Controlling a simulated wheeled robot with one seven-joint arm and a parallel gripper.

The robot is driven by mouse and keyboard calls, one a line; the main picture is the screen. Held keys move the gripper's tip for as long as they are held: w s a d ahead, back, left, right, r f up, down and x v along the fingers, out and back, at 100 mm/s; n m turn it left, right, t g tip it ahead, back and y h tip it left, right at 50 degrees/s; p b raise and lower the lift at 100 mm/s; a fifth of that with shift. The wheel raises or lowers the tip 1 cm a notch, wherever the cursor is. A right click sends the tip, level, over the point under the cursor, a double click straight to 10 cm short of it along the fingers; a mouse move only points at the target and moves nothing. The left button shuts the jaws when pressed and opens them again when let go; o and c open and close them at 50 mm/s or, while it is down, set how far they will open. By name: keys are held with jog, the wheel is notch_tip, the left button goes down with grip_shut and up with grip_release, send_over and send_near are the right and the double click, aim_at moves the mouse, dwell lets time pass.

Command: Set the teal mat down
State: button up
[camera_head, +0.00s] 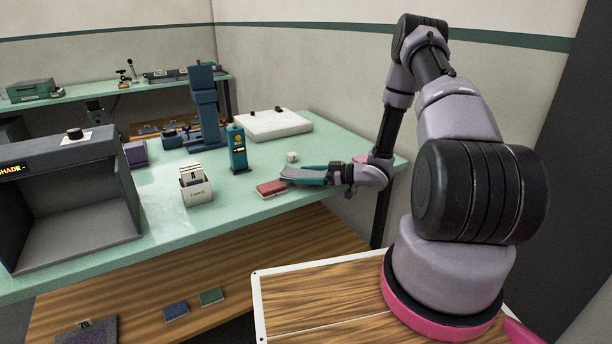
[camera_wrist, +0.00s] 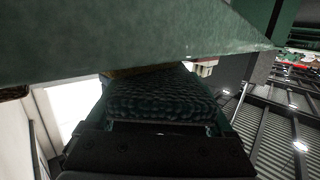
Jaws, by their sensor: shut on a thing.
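The teal mat (camera_wrist: 160,98) is a small dark block with a looped, tufted face in the wrist view. My gripper (camera_head: 298,175) is shut on it, with green finger parts along its sides. In the head view my gripper reaches low over the right part of the mint-green table (camera_head: 330,147), and I cannot clearly tell the mat from the fingers there. The pale green slab across the top of the wrist view looks like the table (camera_wrist: 120,45). I cannot tell whether the mat touches the table.
A red mat (camera_head: 271,188) lies just left of my gripper. A small white block (camera_head: 292,157) sits behind it. A teal bottle-shaped device (camera_head: 237,150) and a white card box (camera_head: 196,192) stand further left. A white board (camera_head: 272,124) lies behind.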

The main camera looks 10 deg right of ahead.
jog(key=o, duration=1.1)
jog(key=shift+f, duration=0.1)
